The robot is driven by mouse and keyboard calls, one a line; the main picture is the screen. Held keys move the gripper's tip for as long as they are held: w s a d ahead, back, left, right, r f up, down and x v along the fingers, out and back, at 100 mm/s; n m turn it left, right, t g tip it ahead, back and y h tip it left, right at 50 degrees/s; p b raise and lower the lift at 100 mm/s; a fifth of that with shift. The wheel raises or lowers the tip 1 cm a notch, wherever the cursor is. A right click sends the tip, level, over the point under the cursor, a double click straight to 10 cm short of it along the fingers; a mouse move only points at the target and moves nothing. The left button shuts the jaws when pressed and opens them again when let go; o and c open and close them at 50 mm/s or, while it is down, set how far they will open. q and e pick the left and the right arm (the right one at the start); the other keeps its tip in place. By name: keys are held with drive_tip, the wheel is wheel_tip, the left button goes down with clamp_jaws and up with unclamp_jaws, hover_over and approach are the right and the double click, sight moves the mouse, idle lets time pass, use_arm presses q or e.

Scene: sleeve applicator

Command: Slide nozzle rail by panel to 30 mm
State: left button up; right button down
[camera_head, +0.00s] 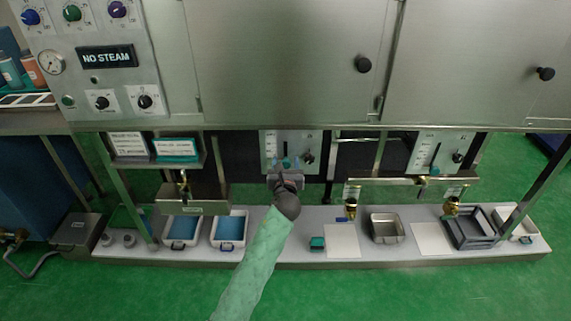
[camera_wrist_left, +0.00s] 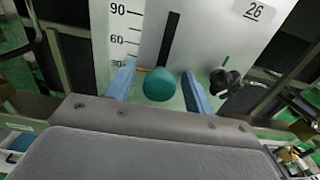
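A pale panel (camera_head: 270,142) with a dark vertical slot hangs under the steel cabinet. In the left wrist view the panel (camera_wrist_left: 215,45) carries a scale marked 90, 60 and 30 from top to bottom, beside the slot. A round teal knob (camera_wrist_left: 160,84) sits at the slot's lower end, near the 30 mark. My left gripper (camera_wrist_left: 160,88) has its two blue fingers on either side of the knob, with gaps showing on both sides. The left gripper (camera_head: 286,170) also shows before the panel in the head view. My right gripper is out of view.
A black clamp knob (camera_wrist_left: 224,80) sits right of the teal knob, close to the right finger. A similar panel (camera_head: 424,146) hangs further right. Below, a grey shelf (camera_head: 280,257) holds blue-filled trays (camera_head: 229,229) and a metal pan (camera_head: 386,229).

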use_arm(q)
drive_tip(key=shift+s, duration=0.1)
drive_tip(key=s, duration=0.7)
drive_tip(key=shift+s, duration=0.3)
idle(0.3)
